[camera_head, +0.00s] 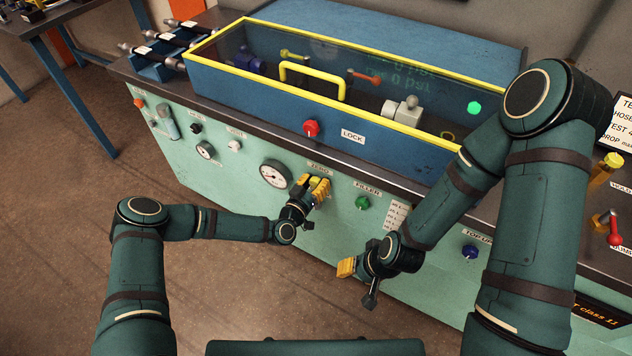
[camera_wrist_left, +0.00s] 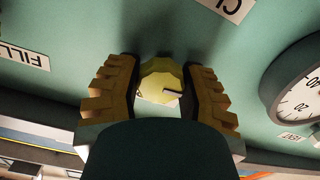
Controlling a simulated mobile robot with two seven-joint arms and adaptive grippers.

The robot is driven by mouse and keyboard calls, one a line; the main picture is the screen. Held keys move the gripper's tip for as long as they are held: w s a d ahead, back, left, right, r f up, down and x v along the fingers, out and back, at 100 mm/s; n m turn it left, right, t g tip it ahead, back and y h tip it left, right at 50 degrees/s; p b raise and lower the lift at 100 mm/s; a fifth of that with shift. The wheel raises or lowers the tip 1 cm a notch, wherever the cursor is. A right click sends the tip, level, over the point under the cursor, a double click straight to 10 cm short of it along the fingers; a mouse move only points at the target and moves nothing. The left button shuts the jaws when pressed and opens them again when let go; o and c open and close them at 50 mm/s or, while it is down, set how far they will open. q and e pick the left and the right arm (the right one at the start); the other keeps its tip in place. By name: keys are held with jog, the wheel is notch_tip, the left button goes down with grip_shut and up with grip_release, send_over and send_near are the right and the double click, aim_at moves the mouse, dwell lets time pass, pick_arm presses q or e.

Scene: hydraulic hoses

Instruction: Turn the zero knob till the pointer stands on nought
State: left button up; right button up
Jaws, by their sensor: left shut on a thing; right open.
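The zero knob is yellow and sits on the green front panel under the ZERO label; it shows in the left wrist view (camera_wrist_left: 160,78) with a dark mark on its face. My left gripper (camera_head: 314,187) is shut on it, one yellow-padded finger at each side, and hides most of it in the head view. The gauge (camera_head: 275,174) is a white dial just left of the knob; its pointer is too small to read for certain. Part of its dial (camera_wrist_left: 300,95) shows in the left wrist view. My right gripper (camera_head: 358,278) is open and empty, low in front of the panel.
A green FILLER knob (camera_head: 362,203) is right of the zero knob. A red LOCK knob (camera_head: 311,128) is above, on the blue box with a yellow-framed clear lid (camera_head: 340,62). A smaller gauge (camera_head: 205,150) is further left. A blue knob (camera_head: 470,252) is at right.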

pick_arm(q)
jog(key=shift+w+r+m, duration=0.15)
jog(key=shift+r+m, duration=0.1)
jog(key=shift+m, duration=0.15)
jog(key=m, duration=0.3)
jog(key=shift+d+m, duration=0.1)
jog(key=shift+m, duration=1.4)
jog(key=shift+m+b, duration=0.4)
jog(key=shift+m, duration=0.5)
dwell(0.7)
jog(key=o, duration=1.2)
jog(key=shift+f, duration=0.1)
jog(key=shift+s, duration=0.2)
